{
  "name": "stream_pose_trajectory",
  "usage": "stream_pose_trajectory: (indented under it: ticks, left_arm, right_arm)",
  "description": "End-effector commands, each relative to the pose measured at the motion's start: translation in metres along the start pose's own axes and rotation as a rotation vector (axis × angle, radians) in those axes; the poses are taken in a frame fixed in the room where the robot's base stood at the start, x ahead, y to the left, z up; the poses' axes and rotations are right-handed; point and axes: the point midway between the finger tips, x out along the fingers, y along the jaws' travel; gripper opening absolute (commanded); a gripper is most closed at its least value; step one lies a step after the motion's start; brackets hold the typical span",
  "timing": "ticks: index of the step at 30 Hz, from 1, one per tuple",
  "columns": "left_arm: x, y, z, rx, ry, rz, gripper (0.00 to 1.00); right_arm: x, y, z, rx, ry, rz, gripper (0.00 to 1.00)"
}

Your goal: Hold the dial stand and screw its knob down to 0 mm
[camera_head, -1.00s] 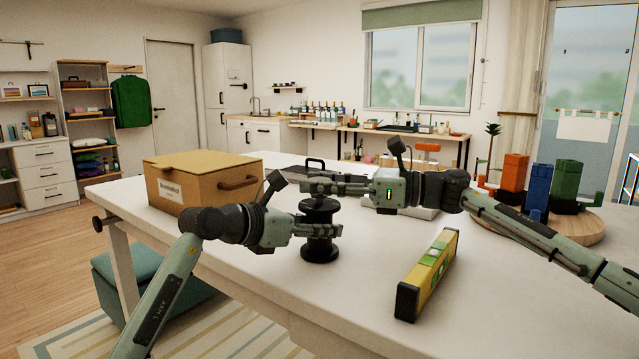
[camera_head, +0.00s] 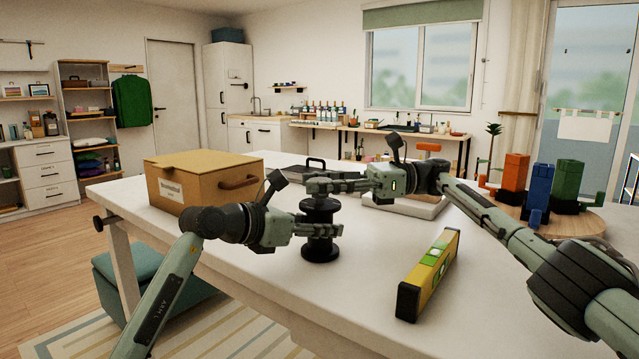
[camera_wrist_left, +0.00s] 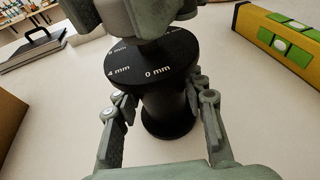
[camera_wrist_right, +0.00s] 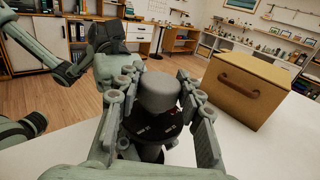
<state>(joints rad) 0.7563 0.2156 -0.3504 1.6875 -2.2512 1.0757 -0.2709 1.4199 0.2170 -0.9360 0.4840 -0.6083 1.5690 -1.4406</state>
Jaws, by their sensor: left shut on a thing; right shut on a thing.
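The black dial stand (camera_head: 320,248) stands upright on the white table. Its round dial plate (camera_wrist_left: 150,62) carries white marks; "0 mm" and "4 mm" are readable in the left wrist view. My left gripper (camera_head: 322,232) is shut around the stand's body below the plate. The grey knob (camera_wrist_right: 158,92) sits on top of the plate. My right gripper (camera_head: 318,187) is shut on the knob from the right, above my left gripper; it also shows in the right wrist view (camera_wrist_right: 160,100). The knob's pointer and its reading cannot be made out.
A yellow spirit level (camera_head: 428,275) lies to the right of the stand. A cardboard box (camera_head: 200,183) stands to the left. A dark case (camera_head: 305,172) lies behind. Colored blocks (camera_head: 538,190) stand on a round wooden board at right. The table front is clear.

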Motion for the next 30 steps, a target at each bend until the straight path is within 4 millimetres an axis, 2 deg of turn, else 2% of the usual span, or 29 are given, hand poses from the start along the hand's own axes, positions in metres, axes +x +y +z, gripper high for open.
stream_pose_trajectory:
  ticks: [9, 10, 15, 25, 30]
  left_arm:
    - [0.001, -0.001, -0.002, -0.001, 0.003, -0.003, 0.0]
    - [0.001, -0.001, -0.002, -0.001, 0.003, -0.003, 0.0]
    - [0.001, -0.001, -0.002, -0.002, 0.003, -0.002, 0.0]
    - [0.001, 0.0, -0.002, -0.002, 0.003, -0.001, 0.0]
    - [0.001, 0.0, -0.002, -0.002, 0.003, -0.001, 0.0]
  right_arm:
    - [-0.002, -0.001, 0.003, -0.001, -0.007, -0.001, 0.08]
    - [-0.002, -0.001, 0.003, -0.001, -0.007, -0.001, 0.38]
    - [-0.001, 0.0, 0.002, 0.0, -0.005, 0.0, 0.59]
    - [-0.001, 0.0, 0.003, 0.0, -0.003, 0.003, 0.59]
    - [0.0, 0.0, 0.025, -0.004, -0.004, 0.003, 0.59]
